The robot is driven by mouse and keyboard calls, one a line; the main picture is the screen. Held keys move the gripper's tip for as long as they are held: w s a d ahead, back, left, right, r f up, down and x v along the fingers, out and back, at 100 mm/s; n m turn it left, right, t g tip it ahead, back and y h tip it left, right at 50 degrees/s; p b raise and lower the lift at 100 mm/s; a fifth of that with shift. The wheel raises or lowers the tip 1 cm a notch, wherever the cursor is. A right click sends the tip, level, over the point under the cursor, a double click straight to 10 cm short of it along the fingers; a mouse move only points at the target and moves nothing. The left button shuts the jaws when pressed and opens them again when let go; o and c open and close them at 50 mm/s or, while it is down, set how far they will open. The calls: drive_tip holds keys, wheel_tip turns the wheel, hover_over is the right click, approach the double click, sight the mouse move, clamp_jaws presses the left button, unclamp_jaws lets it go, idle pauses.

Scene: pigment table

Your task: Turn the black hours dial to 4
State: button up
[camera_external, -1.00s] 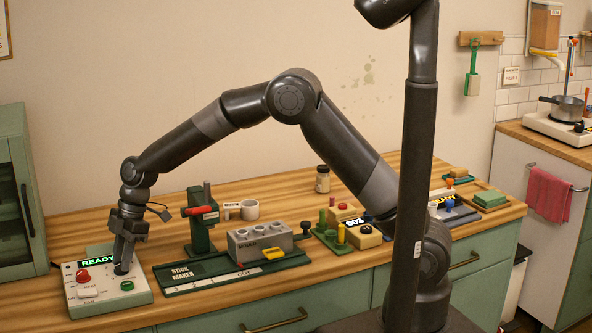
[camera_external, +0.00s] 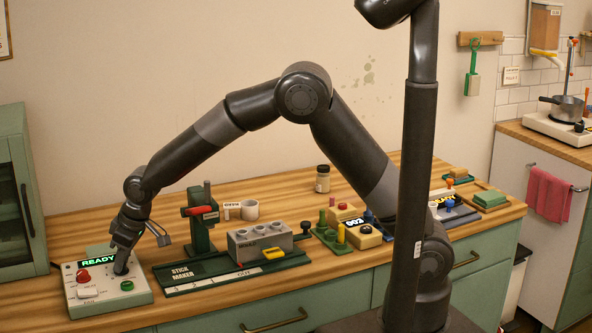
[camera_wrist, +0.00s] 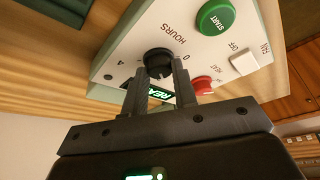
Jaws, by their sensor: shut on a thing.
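The black hours dial (camera_wrist: 157,58) is on the white face of a control box (camera_external: 98,303), beside the printed word HOURS. The numbers 0 and 4 show near it in the wrist view. My gripper (camera_wrist: 160,72) is shut on the dial, with one finger on each side of it. In the external view my gripper (camera_external: 121,262) reaches down to the box, tilted, and mostly hides the dial. I cannot read where the dial points. The box's display (camera_external: 98,261) reads READY.
The box also carries a green START button (camera_external: 127,286), a red knob (camera_external: 84,276) and a white switch (camera_wrist: 243,63). A green stick maker tray (camera_external: 190,272) lies just right of the box. A green stand with a red handle (camera_external: 203,211) rises behind it.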

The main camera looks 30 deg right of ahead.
drive_tip(key=m, duration=0.2)
drive_tip(key=m+t+h, duration=0.1)
drive_tip(key=m, duration=0.2)
drive_tip(key=shift+s+a+m+h, duration=0.2)
drive_tip(key=shift+a+m+h, duration=0.05)
drive_tip(key=shift+m+h, duration=0.05)
drive_tip(key=m+h, duration=0.1)
drive_tip(key=m, duration=0.1)
drive_tip(key=m+t, duration=0.1)
drive_tip(key=m, duration=0.1)
drive_tip(key=shift+a+h, duration=0.15)
drive_tip(key=shift+h, duration=0.25)
drive_tip(key=m, duration=0.2)
drive_tip(key=m+h, duration=0.1)
drive_tip(key=m, duration=0.2)
drive_tip(key=shift+a+h, duration=0.2)
drive_tip(key=shift+h, duration=0.1)
drive_tip(key=m+h, duration=0.1)
drive_tip(key=m, duration=0.1)
drive_tip(key=m+g, duration=0.1)
drive_tip(key=m, duration=0.2)
drive_tip(key=shift+a+h, duration=0.15)
drive_tip(key=shift+h, duration=0.25)
drive_tip(key=shift+m, duration=0.4)
drive_tip(key=o, duration=1)
drive_tip(key=shift+w, duration=0.1)
drive_tip(key=v, duration=1)
drive_tip(key=shift+w+a+r, duration=0.1)
drive_tip(key=shift+a+r, duration=0.1)
drive_tip(key=shift+r, duration=0.2)
